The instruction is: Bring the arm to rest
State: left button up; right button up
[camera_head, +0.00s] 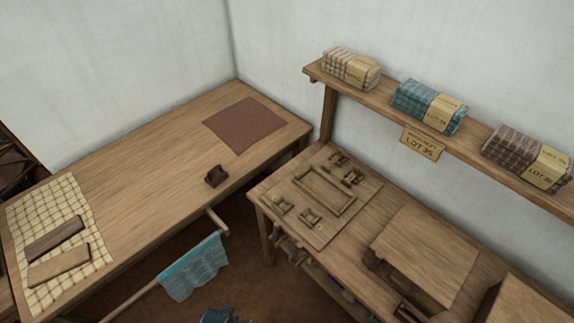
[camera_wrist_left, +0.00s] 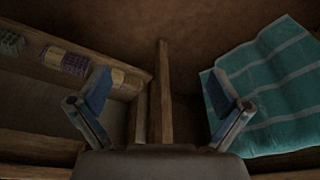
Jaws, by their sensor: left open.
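My left gripper (camera_wrist_left: 160,100) is open in the left wrist view, its two blue-padded fingers spread wide with nothing between them. Beyond the gap I see a wooden post and dark brown floor. In the head view only a small dark-blue piece, which looks like part of my left gripper (camera_head: 222,315), shows at the bottom edge, below the hanging teal cloth (camera_head: 194,268). The cloth also shows in the left wrist view (camera_wrist_left: 275,85), behind the right-hand finger; I cannot tell whether they touch. My right gripper is not in view.
A wooden table (camera_head: 150,150) at left bears a checked cloth, two wooden pieces, a brown mat and a small dark block (camera_head: 215,176). A rail (camera_head: 130,300) carries the teal cloth. A workbench (camera_head: 350,235) and a shelf (camera_head: 390,100) with folded cloth bundles stand at right.

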pick_arm(q)
jog(key=s+f, duration=0.2)
jog(key=f, duration=0.6)
jog(key=s+f+g, duration=0.1)
jog(key=s+f, duration=0.1)
jog(key=f, duration=0.6)
jog(key=shift+s+a+f, duration=0.25)
jog(key=shift+a+f, duration=0.05)
jog(key=shift+f, duration=0.05)
jog(key=s+f, duration=0.2)
jog(key=f, duration=0.1)
jog(key=s+f, duration=0.3)
jog(key=s+a+f, duration=0.1)
jog(key=s+f, duration=0.1)
jog(key=f, duration=0.1)
jog(key=shift+s, duration=0.2)
jog(key=shift+c, duration=0.2)
